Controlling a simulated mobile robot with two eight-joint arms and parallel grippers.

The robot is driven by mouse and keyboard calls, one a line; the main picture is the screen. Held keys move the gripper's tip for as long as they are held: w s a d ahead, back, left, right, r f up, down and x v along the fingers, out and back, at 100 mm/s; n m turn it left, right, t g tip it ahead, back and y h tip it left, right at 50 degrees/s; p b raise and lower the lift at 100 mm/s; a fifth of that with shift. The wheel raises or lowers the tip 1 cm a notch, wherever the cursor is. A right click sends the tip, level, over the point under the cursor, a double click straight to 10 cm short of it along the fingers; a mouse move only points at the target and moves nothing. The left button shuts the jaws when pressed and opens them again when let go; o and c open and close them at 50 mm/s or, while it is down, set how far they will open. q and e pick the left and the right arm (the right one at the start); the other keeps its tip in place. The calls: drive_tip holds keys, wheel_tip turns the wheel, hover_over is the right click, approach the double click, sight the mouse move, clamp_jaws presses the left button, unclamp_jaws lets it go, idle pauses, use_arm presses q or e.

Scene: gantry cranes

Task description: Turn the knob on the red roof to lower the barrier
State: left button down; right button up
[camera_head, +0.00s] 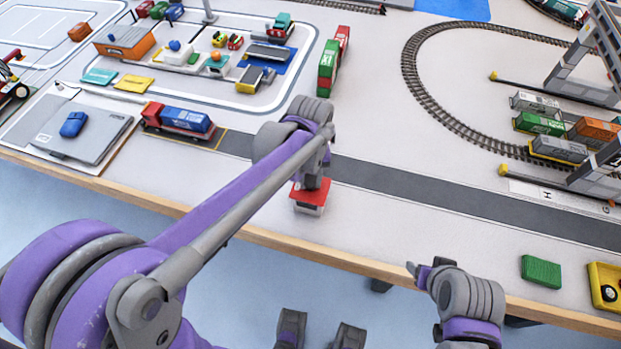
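The red roof (303,196) tops a small white booth (309,209) near the front edge of the table, beside the grey road. My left arm reaches across the picture, and my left gripper (314,181) points down right over the roof. The knob is hidden behind this gripper, and I cannot tell whether the fingers touch it or how far they are apart. I cannot make out the barrier; my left arm covers part of the road beside the booth. My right gripper (418,272) is over the table's front edge, away from the booth, its finger opening unclear.
A truck with a blue container (187,118) stands on the road at left. The table between booth and rail loop (412,75) is mostly clear.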

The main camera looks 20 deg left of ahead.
idle(0.3)
use_arm(q)
drive_tip(key=c, duration=0.6)
unclamp_jaws()
wheel_tip(320, 180, up, 11)
drive_tip(key=p, duration=0.1)
drive_tip(key=shift+f, duration=0.1)
idle(0.3)
drive_tip(key=s+a+f+m+t+p, duration=0.1)
drive_tip(key=s+a+f+m+t, duration=0.1)
drive_tip(key=s, duration=0.5)
drive_tip(key=s+a+f+m+t+p, duration=0.1)
drive_tip(key=s+a+f+m+t, duration=0.1)
drive_tip(key=s, duration=0.5)
wheel_tip(320, 180, down, 2)
drive_tip(key=a+t, duration=0.1)
drive_tip(key=a, duration=0.1)
drive_tip(key=shift+a+p, duration=0.3)
drive_tip(key=shift+p, duration=0.1)
